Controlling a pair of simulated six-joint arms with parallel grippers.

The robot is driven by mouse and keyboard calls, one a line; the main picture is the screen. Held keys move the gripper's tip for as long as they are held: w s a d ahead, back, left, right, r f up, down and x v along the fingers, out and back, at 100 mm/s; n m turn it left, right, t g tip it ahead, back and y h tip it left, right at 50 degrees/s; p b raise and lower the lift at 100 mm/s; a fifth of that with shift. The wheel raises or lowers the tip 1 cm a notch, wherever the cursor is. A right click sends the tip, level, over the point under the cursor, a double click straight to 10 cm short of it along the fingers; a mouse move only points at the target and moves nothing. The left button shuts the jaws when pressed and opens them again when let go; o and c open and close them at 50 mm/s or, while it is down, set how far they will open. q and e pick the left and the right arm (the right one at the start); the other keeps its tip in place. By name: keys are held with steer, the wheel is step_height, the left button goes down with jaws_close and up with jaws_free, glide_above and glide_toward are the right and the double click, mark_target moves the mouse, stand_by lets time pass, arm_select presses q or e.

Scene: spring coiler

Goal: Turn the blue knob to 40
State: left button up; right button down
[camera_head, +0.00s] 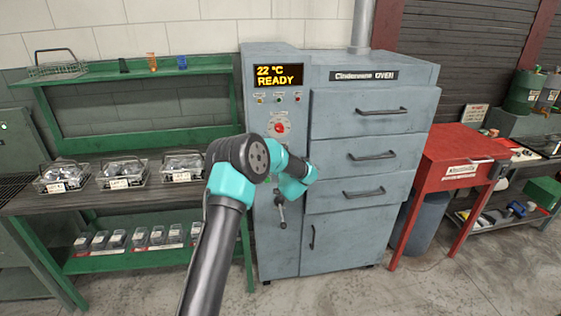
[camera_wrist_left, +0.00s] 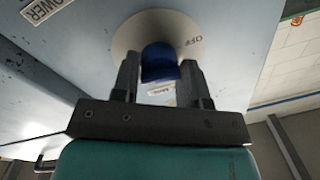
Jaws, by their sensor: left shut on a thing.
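The blue knob (camera_wrist_left: 158,62) sits on a round white dial (camera_wrist_left: 190,35) on a pale panel in the left wrist view. The word OFF is printed on the dial to the right of the knob; no number 40 is readable. My left gripper (camera_wrist_left: 159,72) is shut on the knob, one dark finger on each side. In the head view my left arm covers the gripper and the blue knob. My right gripper is in neither view.
The grey oven (camera_head: 375,125) has several drawers with bar handles. Its display (camera_head: 278,76) reads 22 °C READY, above small buttons and a red knob (camera_head: 280,128). A green shelf bench with wire baskets (camera_head: 122,173) stands left; a red table (camera_head: 450,160) stands right.

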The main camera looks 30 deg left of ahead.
arm_select(q)
steer(key=shift+r, duration=0.1)
steer(key=o, duration=0.9)
steer(key=v, duration=1.7)
steer(key=shift+s+d+f, duration=0.15)
steer(key=shift+s+f, duration=0.05)
steer(key=shift+f, duration=0.1)
